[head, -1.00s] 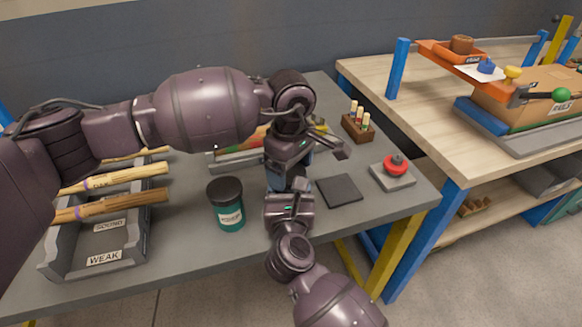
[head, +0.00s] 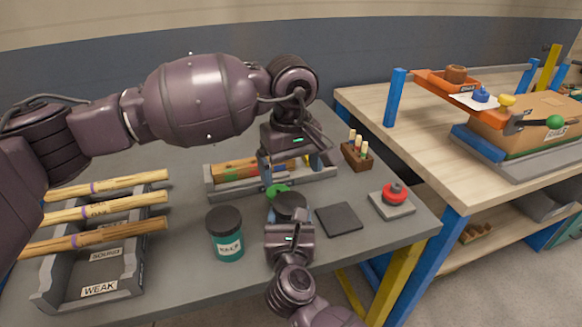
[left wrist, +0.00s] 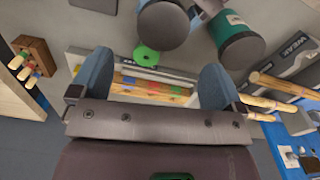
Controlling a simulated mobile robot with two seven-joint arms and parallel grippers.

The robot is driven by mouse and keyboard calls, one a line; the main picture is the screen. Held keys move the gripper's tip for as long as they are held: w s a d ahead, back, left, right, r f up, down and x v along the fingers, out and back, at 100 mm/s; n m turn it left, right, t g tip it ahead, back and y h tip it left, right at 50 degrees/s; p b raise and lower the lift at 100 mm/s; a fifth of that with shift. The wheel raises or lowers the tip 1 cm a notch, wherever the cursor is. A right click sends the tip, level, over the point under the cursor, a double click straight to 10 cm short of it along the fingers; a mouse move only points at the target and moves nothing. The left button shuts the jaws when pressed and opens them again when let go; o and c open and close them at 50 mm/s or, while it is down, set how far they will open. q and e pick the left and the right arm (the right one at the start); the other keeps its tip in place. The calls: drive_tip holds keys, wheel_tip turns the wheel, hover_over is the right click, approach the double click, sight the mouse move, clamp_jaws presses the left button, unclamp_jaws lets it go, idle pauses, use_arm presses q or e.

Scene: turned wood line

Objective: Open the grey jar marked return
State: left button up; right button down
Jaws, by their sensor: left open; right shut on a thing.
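A dark grey jar (head: 290,205) stands at the table's front middle, and its round dark top also shows in the left wrist view (left wrist: 163,25). I cannot read a label on it. My right gripper (head: 290,222) is shut on this jar from the front. My left gripper (head: 296,168) is open and empty, above and behind the jar; its two fingers also show in the left wrist view (left wrist: 156,80). A teal jar (head: 228,246) with a dark lid and a white label stands apart to the left.
A green ring (head: 277,189) lies just behind the grey jar. Behind it is a grey tray (head: 228,191) with coloured pieces. A dark square pad (head: 340,219), a red knob on a grey base (head: 394,197) and a wooden block (head: 356,153) are right. A rack with spindles (head: 125,275) is left.

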sight(291, 202)
use_arm(q)
drive_tip(key=shift+m, duration=0.5)
drive_tip(key=shift+f, duration=4.05)
drive_tip(key=c, duration=0.9)
drive_tip(key=n, duration=0.6)
drive_tip(key=shift+d+r+n, duration=0.1)
drive_tip(key=shift+r+n, duration=0.05)
drive_tip(key=shift+n, duration=0.15)
drive_tip(key=shift+c, duration=0.2)
